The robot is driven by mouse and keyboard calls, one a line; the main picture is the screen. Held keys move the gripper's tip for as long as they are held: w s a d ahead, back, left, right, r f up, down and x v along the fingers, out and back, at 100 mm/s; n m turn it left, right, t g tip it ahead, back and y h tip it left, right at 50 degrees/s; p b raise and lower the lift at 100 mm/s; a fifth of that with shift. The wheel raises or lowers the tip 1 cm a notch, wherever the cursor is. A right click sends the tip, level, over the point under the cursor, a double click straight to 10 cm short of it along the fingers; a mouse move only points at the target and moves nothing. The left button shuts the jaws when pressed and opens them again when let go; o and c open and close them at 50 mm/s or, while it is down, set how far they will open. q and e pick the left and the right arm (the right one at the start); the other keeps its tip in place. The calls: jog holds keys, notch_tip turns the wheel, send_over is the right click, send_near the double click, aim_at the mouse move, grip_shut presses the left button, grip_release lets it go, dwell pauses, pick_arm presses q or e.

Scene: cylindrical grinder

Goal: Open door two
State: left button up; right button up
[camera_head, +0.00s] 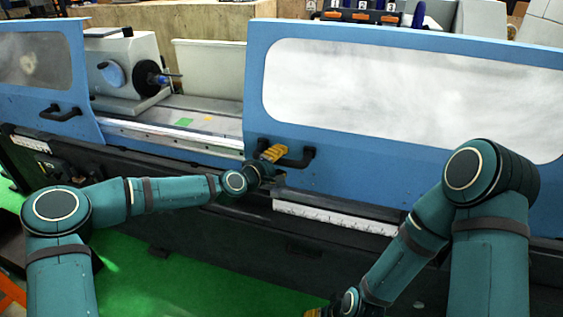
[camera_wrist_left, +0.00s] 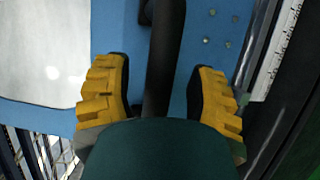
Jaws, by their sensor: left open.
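The right blue sliding door (camera_head: 400,150) has a large clouded window and a black bar handle (camera_head: 298,158) near its left edge. The left blue door (camera_head: 40,85) has its own black handle (camera_head: 61,113) at the far left. My left gripper (camera_head: 274,154) is at the right door's handle. In the left wrist view, its yellow fingers (camera_wrist_left: 160,95) are open, one on each side of the dark handle bar (camera_wrist_left: 163,60), with a gap on both sides. My right gripper (camera_head: 314,312) is mostly cut off at the bottom edge, and its fingers cannot be made out.
Between the doors is an opening showing the grinder's white headstock (camera_head: 122,65) and its bed (camera_head: 190,112). A dark machine base with a white ruled strip (camera_head: 335,218) runs below the doors. The green floor (camera_head: 210,275) in front is clear.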

pick_arm(q)
jog(key=shift+w+d, duration=0.15)
jog(key=c, duration=0.9)
grip_shut()
